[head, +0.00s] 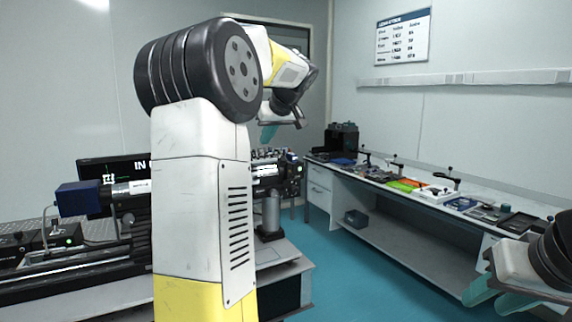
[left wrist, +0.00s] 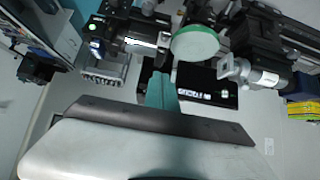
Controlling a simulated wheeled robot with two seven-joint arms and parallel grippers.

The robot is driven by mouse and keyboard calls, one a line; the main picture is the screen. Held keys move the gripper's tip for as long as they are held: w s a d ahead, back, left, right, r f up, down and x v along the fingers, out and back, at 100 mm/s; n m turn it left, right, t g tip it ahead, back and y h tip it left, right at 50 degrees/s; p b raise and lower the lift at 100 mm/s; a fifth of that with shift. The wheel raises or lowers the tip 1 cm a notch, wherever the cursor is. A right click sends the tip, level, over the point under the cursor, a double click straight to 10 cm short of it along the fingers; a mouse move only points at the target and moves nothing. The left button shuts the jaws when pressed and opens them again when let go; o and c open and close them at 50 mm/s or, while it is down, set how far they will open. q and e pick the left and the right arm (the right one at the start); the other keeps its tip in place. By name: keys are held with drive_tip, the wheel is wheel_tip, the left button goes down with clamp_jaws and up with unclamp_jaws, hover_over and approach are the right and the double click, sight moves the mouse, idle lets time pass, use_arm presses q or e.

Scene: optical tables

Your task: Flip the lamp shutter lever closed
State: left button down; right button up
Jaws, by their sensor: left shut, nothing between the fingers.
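My left gripper (head: 277,130) is raised above the instrument table in the head view, beyond my own arm. In the left wrist view its teal fingers (left wrist: 161,92) are together and empty, in front of the optical bench equipment.
A rail with a blue-ended instrument (head: 80,198) stands at left, before a dark screen. A grey cylinder (head: 271,211) stands near the table's right side. A long side bench (head: 450,205) carries trays and small parts. Blue floor between the tables is clear.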

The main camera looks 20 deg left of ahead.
use_arm(q)
hover_over(259, 177)
drive_tip(key=w+a, duration=0.1)
drive_tip(key=w, duration=0.1)
drive_tip(key=f, duration=0.7)
drive_tip(key=shift+s+a+f, duration=0.1)
drive_tip(key=shift+s+a, duration=0.05)
drive_tip(key=shift+s, duration=0.05)
drive_tip(key=shift+s+d+f, duration=0.25)
drive_tip(key=shift+d+f, duration=0.05)
drive_tip(key=shift+f, duration=0.2)
drive_tip(key=shift+s+d+f, duration=0.2)
drive_tip(key=shift+d+f, duration=0.1)
drive_tip(key=shift+f, duration=0.2)
drive_tip(key=shift+s+d+f, duration=0.2)
drive_tip(key=shift+d+f, duration=0.05)
drive_tip(key=shift+f, duration=0.35)
